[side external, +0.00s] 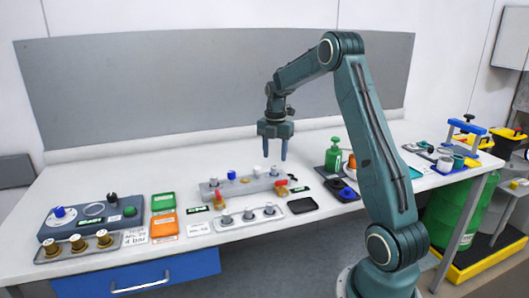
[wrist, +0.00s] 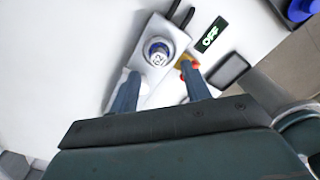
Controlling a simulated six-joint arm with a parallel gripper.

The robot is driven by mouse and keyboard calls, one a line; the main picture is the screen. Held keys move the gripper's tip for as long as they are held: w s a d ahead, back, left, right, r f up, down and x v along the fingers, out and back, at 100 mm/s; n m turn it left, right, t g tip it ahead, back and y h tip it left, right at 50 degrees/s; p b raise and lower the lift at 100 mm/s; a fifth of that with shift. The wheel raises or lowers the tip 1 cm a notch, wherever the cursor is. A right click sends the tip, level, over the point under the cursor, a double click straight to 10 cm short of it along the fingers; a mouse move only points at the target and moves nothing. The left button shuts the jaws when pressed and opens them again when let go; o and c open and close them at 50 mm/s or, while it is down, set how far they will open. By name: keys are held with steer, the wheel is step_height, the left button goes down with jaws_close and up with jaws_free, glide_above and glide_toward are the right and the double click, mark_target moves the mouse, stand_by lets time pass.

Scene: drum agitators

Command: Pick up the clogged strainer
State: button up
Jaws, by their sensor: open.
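I cannot tell which part is the clogged strainer. My gripper (side external: 275,150) is open and empty, pointing down above the long grey block (side external: 207,194) in the middle of the bench. On the block are a blue cap (side external: 231,174), a brass-coloured fitting (side external: 245,180) and pale caps. A small tray (side external: 238,226) with three grey, metal-topped parts lies in front of it. In the wrist view, a round metal cap with a blue ring and dark marking (wrist: 158,52) sits on the grey block, just beyond my open fingertips (wrist: 160,74).
At left are a dark unit (side external: 75,228), a tray of brass parts (side external: 50,256) and green and orange bins (side external: 163,225).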

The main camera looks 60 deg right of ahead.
mark_target(274, 166)
steer(key=shift+w+f, duration=0.1)
steer(key=shift+f, duration=2.5)
jaws_close()
steer(key=shift+r, duration=0.15)
step_height(274, 166, up, 20)
steer(key=shift+f, duration=0.2)
